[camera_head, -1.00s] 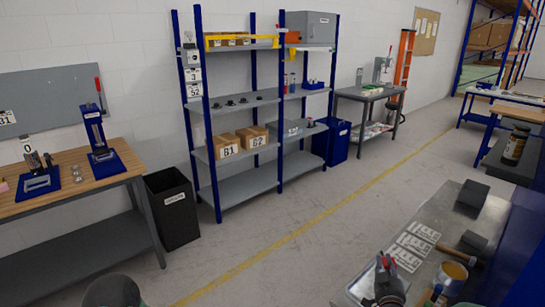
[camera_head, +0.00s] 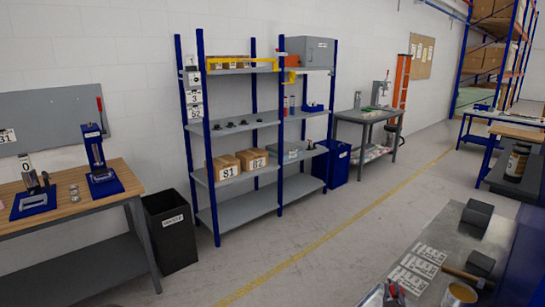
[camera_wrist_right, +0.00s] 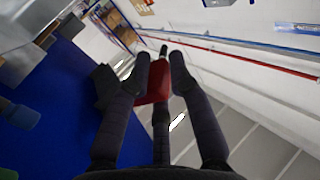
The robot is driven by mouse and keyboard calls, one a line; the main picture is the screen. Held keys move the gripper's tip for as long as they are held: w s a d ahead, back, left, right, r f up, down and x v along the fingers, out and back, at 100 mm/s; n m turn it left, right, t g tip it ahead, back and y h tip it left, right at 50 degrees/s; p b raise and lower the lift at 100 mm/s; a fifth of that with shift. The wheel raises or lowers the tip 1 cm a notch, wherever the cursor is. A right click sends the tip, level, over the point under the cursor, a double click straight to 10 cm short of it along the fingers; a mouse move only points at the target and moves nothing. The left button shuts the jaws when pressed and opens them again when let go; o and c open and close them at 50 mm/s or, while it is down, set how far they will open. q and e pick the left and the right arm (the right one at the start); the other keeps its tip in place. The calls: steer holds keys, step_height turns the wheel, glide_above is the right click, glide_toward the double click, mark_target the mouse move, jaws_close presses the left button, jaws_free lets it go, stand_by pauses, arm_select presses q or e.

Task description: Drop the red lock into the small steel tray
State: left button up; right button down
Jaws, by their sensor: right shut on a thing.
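The red lock (camera_wrist_right: 154,85) is between the two dark fingers of my right gripper (camera_wrist_right: 160,72) in the right wrist view. The fingers are closed on its sides and cover part of it. In the head view only the top of my right gripper (camera_head: 392,294) shows at the bottom edge, beside the near metal bench, and the lock cannot be made out clearly there. I cannot pick out the small steel tray in either view. My left gripper is not in view.
Shelves (camera_head: 236,170), a dark bin (camera_head: 171,232) and a wooden workbench (camera_head: 76,205) stand beyond. The floor between is clear.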

steer(key=c, duration=1.1)
jaws_free()
steer(key=shift+o, duration=0.2)
steer(key=shift+s, duration=0.1)
steer(key=v, duration=1.2)
